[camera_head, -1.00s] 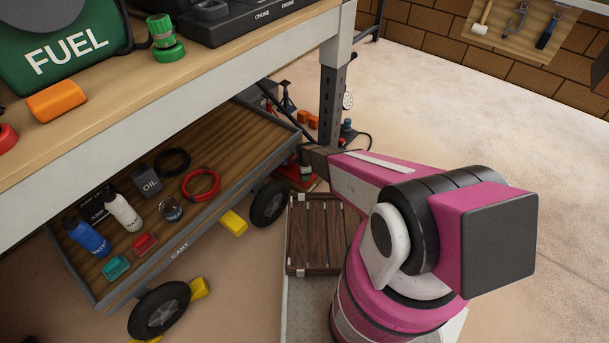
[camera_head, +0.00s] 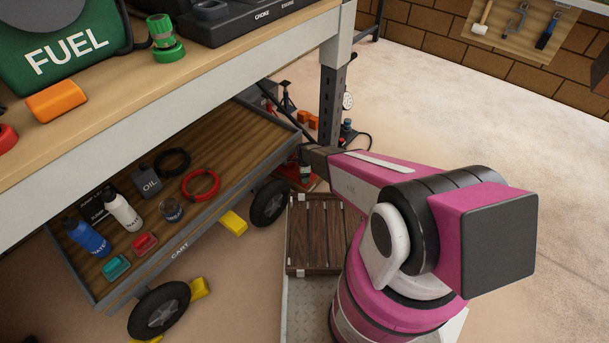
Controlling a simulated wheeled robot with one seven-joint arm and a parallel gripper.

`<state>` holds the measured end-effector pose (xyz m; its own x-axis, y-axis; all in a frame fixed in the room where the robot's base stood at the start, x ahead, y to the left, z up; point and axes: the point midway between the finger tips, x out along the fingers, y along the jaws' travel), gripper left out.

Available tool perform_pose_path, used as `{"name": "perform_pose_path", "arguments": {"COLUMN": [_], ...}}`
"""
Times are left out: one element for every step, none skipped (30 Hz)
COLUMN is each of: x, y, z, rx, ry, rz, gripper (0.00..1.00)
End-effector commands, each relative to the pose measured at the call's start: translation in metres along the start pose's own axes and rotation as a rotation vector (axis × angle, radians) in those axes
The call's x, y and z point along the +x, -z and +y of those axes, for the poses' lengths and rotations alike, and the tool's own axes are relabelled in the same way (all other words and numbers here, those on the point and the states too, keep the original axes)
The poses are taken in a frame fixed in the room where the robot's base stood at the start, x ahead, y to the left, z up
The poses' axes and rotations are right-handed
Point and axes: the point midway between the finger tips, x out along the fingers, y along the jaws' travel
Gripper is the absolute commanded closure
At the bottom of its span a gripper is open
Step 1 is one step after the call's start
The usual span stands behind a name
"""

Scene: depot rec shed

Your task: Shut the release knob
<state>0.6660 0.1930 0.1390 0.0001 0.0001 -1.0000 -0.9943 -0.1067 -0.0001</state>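I cannot make out the release knob for certain. A small device with a teal top (camera_head: 346,126) stands on the floor behind the bench leg, a dark hose beside it. A low red object (camera_head: 296,174) with a dark upright part lies near the cart's far wheel, partly hidden by my arm. My pink arm reaches left and away from me. Its dark far end, with my gripper (camera_head: 312,157), is beside the red object. The fingers are too small and hidden to tell open from shut, or whether they touch anything.
A bench (camera_head: 200,90) bearing a fuel can (camera_head: 60,50) overhangs the left, with its metal leg (camera_head: 332,100) close to my gripper. A loaded cart (camera_head: 235,165) stands below it. A slatted wooden crate (camera_head: 316,235) is beside my arm. Floor at right is clear.

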Motion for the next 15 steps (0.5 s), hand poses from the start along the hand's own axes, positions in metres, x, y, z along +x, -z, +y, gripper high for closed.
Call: {"name": "perform_pose_path", "arguments": {"x": [0.0001, 0.0002, 0.0002, 0.0003, 0.0003, 0.0003, 0.0003, 0.0003, 0.0003, 0.0003, 0.0003, 0.0004, 0.0004, 0.0003, 0.0004], "y": [0.0, -0.0001, -0.0001, -0.0001, -0.0001, -0.0001, -0.0001, -0.0001, -0.0001, -0.0001, -0.0001, -0.0001, -0.0001, -0.0001, -0.0001], "z": [0.0, 0.0, 0.0, -0.0001, 0.0, 0.0, 0.0, 0.0, -0.0001, 0.0, 0.0, 0.0, 0.0, 0.0, 0.0], "rx": [-0.001, -0.002, -0.006, -0.012, -0.019, -0.033, -0.048, -0.065, -0.092, -0.116, -0.141, -0.178, -0.206, -0.235, -0.274], "ry": [0.0, 0.0, 0.0, 0.0, 0.0, 0.0, 0.0, 0.0, 0.0, 0.0, 0.0, 0.0, 0.0, 0.0, 0.0], "rz": [0.0, 0.0, 0.0, 0.0, 0.0, 0.0, 0.0, 0.0, 0.0, 0.0, 0.0, 0.0, 0.0, 0.0, 0.0], "gripper": [0.24, 0.24, 0.24, 0.24, 0.24, 0.24, 0.24, 0.24, 0.24, 0.24, 0.24, 0.24, 0.24, 0.24, 0.24]}}
